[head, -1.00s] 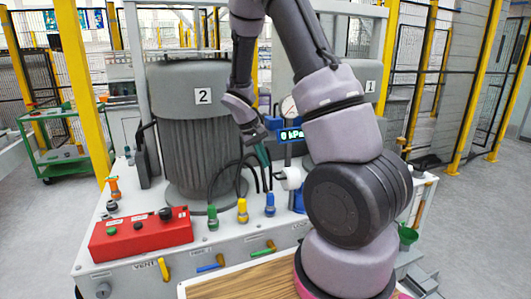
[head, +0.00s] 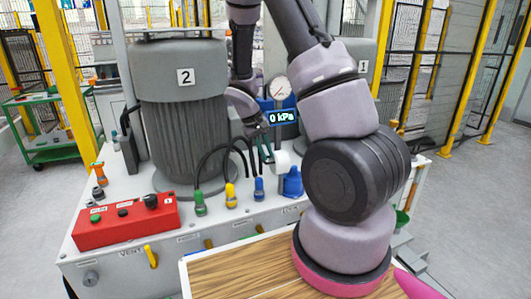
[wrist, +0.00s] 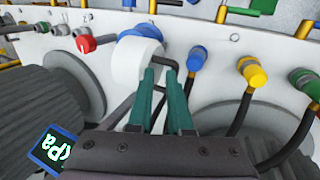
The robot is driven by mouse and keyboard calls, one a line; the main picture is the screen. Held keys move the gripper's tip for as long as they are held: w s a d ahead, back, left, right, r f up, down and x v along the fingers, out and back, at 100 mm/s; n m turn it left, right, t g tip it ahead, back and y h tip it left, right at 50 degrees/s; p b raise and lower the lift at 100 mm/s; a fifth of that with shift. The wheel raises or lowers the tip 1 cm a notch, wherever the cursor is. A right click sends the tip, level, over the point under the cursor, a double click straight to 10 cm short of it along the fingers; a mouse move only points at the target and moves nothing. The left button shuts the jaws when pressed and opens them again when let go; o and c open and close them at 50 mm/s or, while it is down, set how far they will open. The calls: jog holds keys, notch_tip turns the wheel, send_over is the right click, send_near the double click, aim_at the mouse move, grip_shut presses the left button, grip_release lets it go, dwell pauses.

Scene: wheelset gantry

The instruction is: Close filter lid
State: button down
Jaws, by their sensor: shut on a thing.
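The filter (head: 292,183) is a blue housing on the front of the white machine, right of the hose fittings. Its white round lid (head: 282,161) also shows large in the wrist view (wrist: 131,66), with the blue housing (wrist: 140,27) beyond it. A dark bent handle (wrist: 149,50) sticks out of the lid. My gripper (head: 267,150) has green fingers, seen from behind in the wrist view (wrist: 166,85). They are shut on the handle, right beside the lid. The fingertips partly hide the handle's end. I cannot tell how far the lid is open.
Blue (head: 259,188), yellow (head: 231,195) and green (head: 200,203) hose fittings with black hoses stand left of the filter. A pressure display (head: 283,116) reads 0 kPa above it. A large grey motor (head: 183,125) and a red control box (head: 125,221) stand further left.

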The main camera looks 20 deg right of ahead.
aim_at(286, 152)
jog(key=shift+s+d+f, duration=0.1)
jog(key=shift+s+d, duration=0.15)
jog(key=shift+d, duration=0.3)
jog(key=d+y, duration=0.1)
jog(key=d+r+y, duration=0.1)
jog(key=d+y, duration=0.1)
jog(key=shift+d, duration=0.25)
jog(key=d+y, duration=0.4)
jog(key=shift+w+r, duration=0.15)
jog(key=d+f+y, duration=0.6)
jog(key=d+y, duration=0.2)
jog(key=y, duration=0.1)
jog(key=shift+d+f, duration=0.15)
jog(key=shift+d, duration=0.2)
